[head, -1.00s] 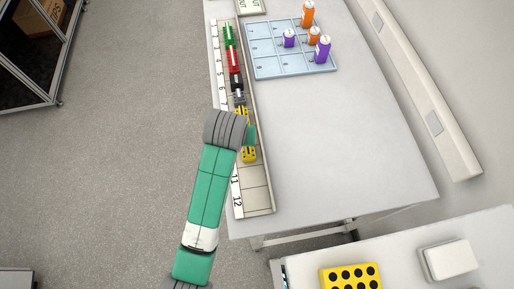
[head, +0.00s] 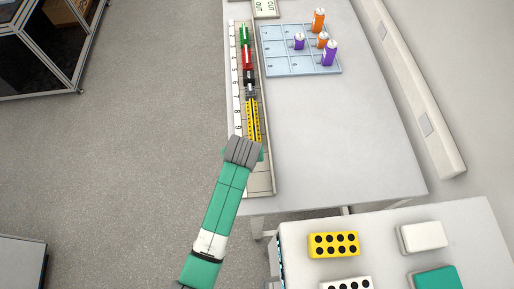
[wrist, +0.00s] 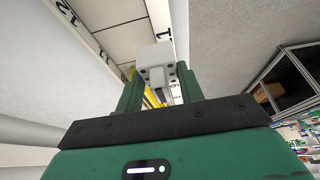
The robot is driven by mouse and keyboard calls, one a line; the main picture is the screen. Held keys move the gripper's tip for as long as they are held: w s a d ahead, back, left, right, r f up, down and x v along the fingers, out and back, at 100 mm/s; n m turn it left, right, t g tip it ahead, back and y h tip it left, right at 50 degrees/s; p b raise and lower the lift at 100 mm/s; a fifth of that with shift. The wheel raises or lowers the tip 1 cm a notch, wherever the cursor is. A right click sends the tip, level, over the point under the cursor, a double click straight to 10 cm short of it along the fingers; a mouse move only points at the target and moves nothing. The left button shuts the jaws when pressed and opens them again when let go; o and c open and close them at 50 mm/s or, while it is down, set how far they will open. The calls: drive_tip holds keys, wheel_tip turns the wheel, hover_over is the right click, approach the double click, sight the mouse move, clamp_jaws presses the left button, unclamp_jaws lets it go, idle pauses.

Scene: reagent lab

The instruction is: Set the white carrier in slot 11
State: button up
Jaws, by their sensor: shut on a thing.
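My gripper (wrist: 150,95) is shut on a pale grey-white block, which looks like the white carrier (wrist: 155,55), held between its green fingers in the wrist view. In the head view my gripper (head: 258,154) is over the lower part of the long numbered rack (head: 265,184), just below the yellow carriers, and the held piece is hidden. The labels for slots 11 and 12 are covered by my arm there. A 12 label (wrist: 67,12) shows in the wrist view beside bare rack floor. Whether the carrier touches the rack cannot be told.
Green (head: 245,35), red (head: 247,58) and yellow carriers (head: 253,118) fill upper slots of the rack. A blue grid tray (head: 285,68) with orange and purple bottles is to the right. A nearer bench holds a yellow block (head: 334,244) with black holes and a white box (head: 422,237).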

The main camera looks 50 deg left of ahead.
drive_tip(key=w, duration=0.1)
drive_tip(key=w+d, duration=0.2)
drive_tip(key=w, duration=0.1)
drive_tip(key=shift+f, duration=2.1)
drive_tip(key=o, duration=0.7)
drive_tip(key=shift+s, duration=0.1)
drive_tip(key=shift+r, duration=0.25)
drive_tip(key=p+v, duration=0.1)
drive_tip(key=v, duration=1)
drive_tip(key=shift+d+r, duration=0.15)
drive_tip(key=shift+r, duration=0.25)
